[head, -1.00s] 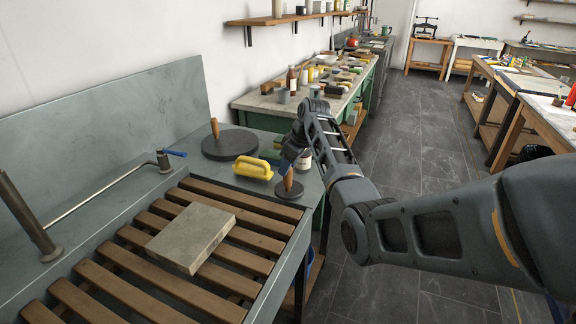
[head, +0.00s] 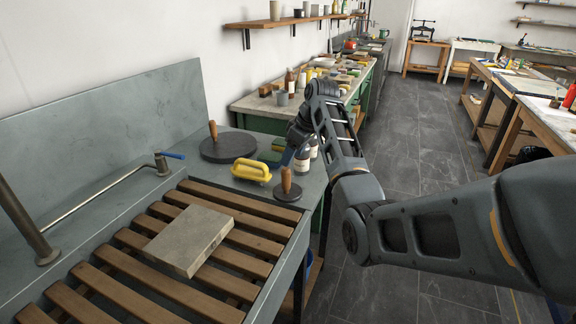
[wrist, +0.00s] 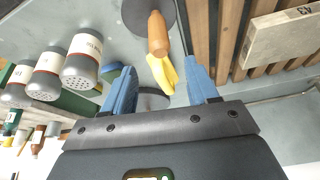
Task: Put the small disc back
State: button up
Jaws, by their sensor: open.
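The small disc (head: 288,193) is dark and round with an upright wooden handle (head: 286,178). It rests on the grey counter next to the slatted rack. In the wrist view its handle (wrist: 157,34) points toward my fingers, with the dark disc (wrist: 133,14) beneath it. My gripper (wrist: 160,64) has its blue fingers spread apart and nothing held between them. In the head view the gripper is behind and above the small disc, apart from its handle, and my arm partly hides it. A large dark disc (head: 228,147) with a similar handle sits farther back on the counter.
A yellow-handled brush (head: 251,171) lies between the two discs. Labelled bottles (head: 302,161) stand close beside my gripper, right of the brush. A grey stone slab (head: 188,240) lies on the wooden slats (head: 140,288). A cluttered bench (head: 262,104) stands behind.

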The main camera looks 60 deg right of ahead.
jog(key=v, duration=0.6)
